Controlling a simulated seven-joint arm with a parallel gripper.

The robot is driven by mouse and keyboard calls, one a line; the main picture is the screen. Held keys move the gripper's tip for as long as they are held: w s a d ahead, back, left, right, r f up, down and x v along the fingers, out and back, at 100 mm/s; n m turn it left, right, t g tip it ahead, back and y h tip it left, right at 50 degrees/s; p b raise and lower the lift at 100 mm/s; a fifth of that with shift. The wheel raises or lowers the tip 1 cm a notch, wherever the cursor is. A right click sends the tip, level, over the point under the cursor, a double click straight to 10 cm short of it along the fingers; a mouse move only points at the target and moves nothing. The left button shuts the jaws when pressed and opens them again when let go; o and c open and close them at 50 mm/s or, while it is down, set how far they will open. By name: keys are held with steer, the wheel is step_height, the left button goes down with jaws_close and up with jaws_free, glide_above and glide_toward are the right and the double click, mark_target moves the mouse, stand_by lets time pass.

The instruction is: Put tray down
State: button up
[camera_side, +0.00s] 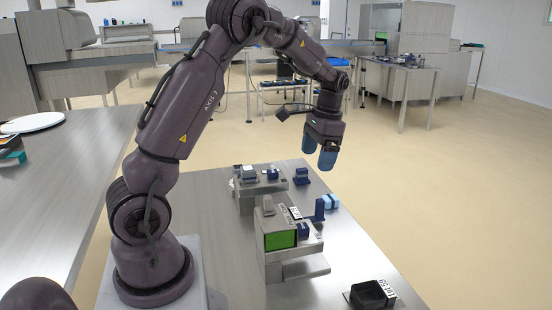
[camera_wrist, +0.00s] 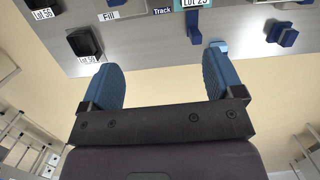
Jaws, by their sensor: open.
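My gripper (camera_side: 318,154) hangs in the air beyond the far right edge of the metal table, above the floor. Its two blue fingers are apart and nothing is between them; the wrist view shows this gap too (camera_wrist: 163,60). A black tray (camera_side: 367,295) with a lot label beside it sits at the table's near right corner in the side view, well away from my gripper. In the wrist view, a black tray (camera_wrist: 84,43) with a lot label lies near the table edge, ahead of the left finger. Another dark tray (camera_wrist: 38,4) is cut off at the top left.
A metal machine with a green screen (camera_side: 281,240) stands mid-table. A second metal unit (camera_side: 247,197) is behind it. A blue upright part (camera_side: 320,208), a light-blue piece (camera_side: 332,201) and a dark blue block (camera_side: 302,177) are near the right edge. Bare table lies in front.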

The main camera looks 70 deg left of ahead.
steer(key=s+d+r+t, duration=0.2)
steer(key=d+r, duration=0.5)
steer(key=s+d+r+t, duration=0.4)
steer(key=s+d+t, duration=0.1)
steer(key=s+d, duration=0.8)
steer(key=shift+s+d+t, duration=0.3)
steer(key=shift+s+d, duration=0.1)
steer(key=shift+s, duration=0.5)
